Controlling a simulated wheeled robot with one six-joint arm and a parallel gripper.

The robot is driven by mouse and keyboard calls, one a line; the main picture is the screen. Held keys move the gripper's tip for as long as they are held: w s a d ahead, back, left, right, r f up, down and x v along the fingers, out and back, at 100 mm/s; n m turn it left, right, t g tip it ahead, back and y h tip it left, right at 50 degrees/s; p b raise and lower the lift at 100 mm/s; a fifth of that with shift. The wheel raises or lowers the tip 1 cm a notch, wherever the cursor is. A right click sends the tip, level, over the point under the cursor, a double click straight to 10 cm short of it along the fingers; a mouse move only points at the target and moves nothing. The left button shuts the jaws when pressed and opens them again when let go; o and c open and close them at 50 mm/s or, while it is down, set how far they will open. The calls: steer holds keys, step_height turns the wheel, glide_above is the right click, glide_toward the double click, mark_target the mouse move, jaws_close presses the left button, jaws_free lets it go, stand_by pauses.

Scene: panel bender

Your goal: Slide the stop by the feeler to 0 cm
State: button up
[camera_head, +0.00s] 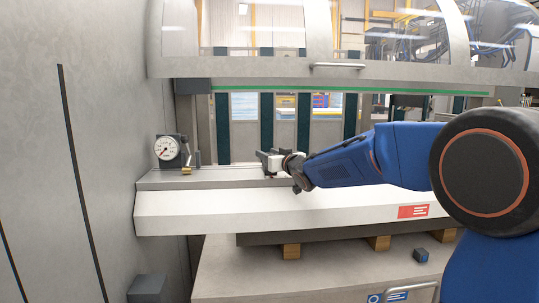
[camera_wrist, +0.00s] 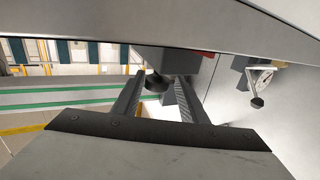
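The dial gauge (camera_head: 167,148) stands at the left end of the machine's ledge, with a brass-coloured feeler tip (camera_head: 186,170) beside it. In the wrist view the dial (camera_wrist: 264,77) is at the right, with a dark rounded tip (camera_wrist: 257,102) below it. My gripper (camera_head: 266,158) is above the ledge, to the right of the gauge. In the wrist view its two fingers (camera_wrist: 158,88) are apart. A dark knob (camera_wrist: 156,80) and a dark grey block (camera_wrist: 165,60), perhaps the stop, show between and beyond the fingertips. I cannot tell whether the fingers touch them.
The pale ledge (camera_head: 215,177) runs across, clear between the gauge and my gripper. A white sloping front (camera_head: 280,208) with a red label (camera_head: 412,211) lies below it. A large grey panel (camera_head: 90,150) stands at the left. A hood with a handle (camera_head: 338,66) is above.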

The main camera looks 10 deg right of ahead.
stand_by(0.3)
steer(key=v, duration=1.7)
steer(key=shift+s, duration=0.2)
steer(key=shift+d, duration=0.1)
steer(key=s+d+f+m+g+h, duration=0.2)
steer(key=s+d+f+h, duration=0.2)
steer(key=s+d+f, duration=0.3)
steer(key=s+d+f+m+g+h, duration=0.35)
steer(key=s+d+f, duration=0.2)
steer(key=s, duration=0.35)
steer(key=s+f+g, duration=0.3)
steer(key=s+f, duration=0.3)
steer(key=s, duration=0.6)
steer(key=s+f+g, duration=0.3)
steer(key=s+f, duration=0.4)
steer(key=s, duration=0.5)
steer(key=shift+a+n, duration=0.2)
steer(key=shift+n, duration=0.25)
